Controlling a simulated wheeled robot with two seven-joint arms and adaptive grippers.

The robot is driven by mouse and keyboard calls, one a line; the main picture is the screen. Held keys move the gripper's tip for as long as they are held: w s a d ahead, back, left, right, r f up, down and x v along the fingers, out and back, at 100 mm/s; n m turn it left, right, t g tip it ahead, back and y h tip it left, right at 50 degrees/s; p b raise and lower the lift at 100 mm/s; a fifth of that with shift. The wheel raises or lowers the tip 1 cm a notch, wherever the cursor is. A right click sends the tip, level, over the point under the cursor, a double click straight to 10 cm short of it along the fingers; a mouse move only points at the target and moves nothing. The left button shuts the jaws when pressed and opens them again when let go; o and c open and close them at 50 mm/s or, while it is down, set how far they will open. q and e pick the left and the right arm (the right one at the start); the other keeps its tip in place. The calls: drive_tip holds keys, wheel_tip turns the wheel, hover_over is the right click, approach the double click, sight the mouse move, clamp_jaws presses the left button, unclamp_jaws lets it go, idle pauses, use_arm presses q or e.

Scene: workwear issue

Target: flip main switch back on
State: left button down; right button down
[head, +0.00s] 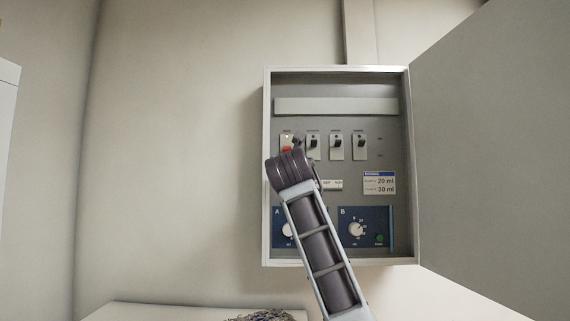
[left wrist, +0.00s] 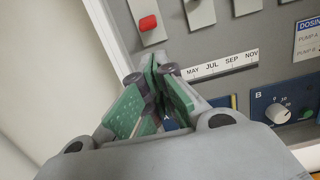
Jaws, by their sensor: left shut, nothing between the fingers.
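The main switch (head: 287,148) is the leftmost in the row inside the open cabinet, a pale plate with a red lever. The red lever sits low on its plate, lower than the black levers beside it. It also shows at the top of the left wrist view (left wrist: 148,23). My left gripper (left wrist: 157,72) is shut and empty, its green-padded fingers together in front of the panel, below and close to the red lever. I cannot tell whether they touch anything. In the head view my left wrist hides most of the fingers and the panel below the switch.
Several black-levered switches (head: 336,147) stand right of the main switch. Below are a month strip (left wrist: 221,65), a dosing label (head: 379,183) and blue dial panels (head: 365,218). The cabinet door (head: 490,150) stands open at right. Bare wall lies left of the cabinet.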

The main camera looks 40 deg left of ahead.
sight(287, 149)
use_arm(q)
drive_tip(key=shift+s+a+r, duration=0.1)
drive_tip(key=shift+s+r, duration=0.1)
drive_tip(key=shift+r, duration=0.15)
drive_tip(key=p+x, duration=0.4)
drive_tip(key=x, duration=0.6)
idle(0.6)
